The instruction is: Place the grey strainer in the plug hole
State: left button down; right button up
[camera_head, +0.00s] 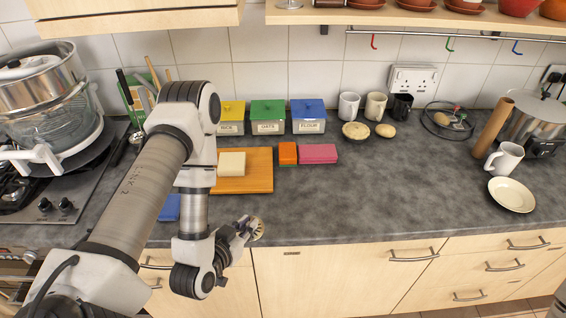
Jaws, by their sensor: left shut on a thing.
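My left gripper (247,229) is shut on a small round metal-coloured piece, the strainer (258,230). It holds the strainer in front of the counter's front edge, over the drawer fronts as seen from above. The strainer looks tilted, and part of it is hidden by the fingers. No sink or plug hole shows in this view. My right gripper is not in view.
The grey worktop (370,200) is mostly clear at the middle front. A wooden board (255,182) holds a pale block (231,164). Orange (287,153) and pink sponges (318,153) lie beside it. A white plate (511,195) and mug (504,159) stand at the right.

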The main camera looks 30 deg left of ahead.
aim_at(285, 212)
pick_arm(q)
jog(key=w+b, duration=0.1)
jog(key=b, duration=0.1)
jog(key=w+d+f+b, duration=0.1)
jog(key=b, duration=0.2)
jog(key=shift+w+d, duration=0.2)
jog(key=w+b, duration=0.4)
jog(key=b, duration=0.1)
jog(key=w+f+b, duration=0.1)
jog(key=w+b, duration=0.1)
jog(key=shift+d+b, duration=0.4)
jog(key=shift+w+d+r+p, duration=0.1)
jog(key=shift+w+r+p, duration=0.55)
jog(key=shift+r, duration=0.1)
jog(key=w, duration=0.1)
jog(key=w+d+p, duration=0.1)
jog(key=w, duration=0.1)
jog(key=shift+w+f, duration=0.15)
jog(key=shift+w, duration=0.1)
notch_tip(285, 212, down, 3)
jog(key=shift+w+f+p, duration=0.1)
jog(key=shift+p, duration=0.35)
jog(key=shift+f, duration=0.35)
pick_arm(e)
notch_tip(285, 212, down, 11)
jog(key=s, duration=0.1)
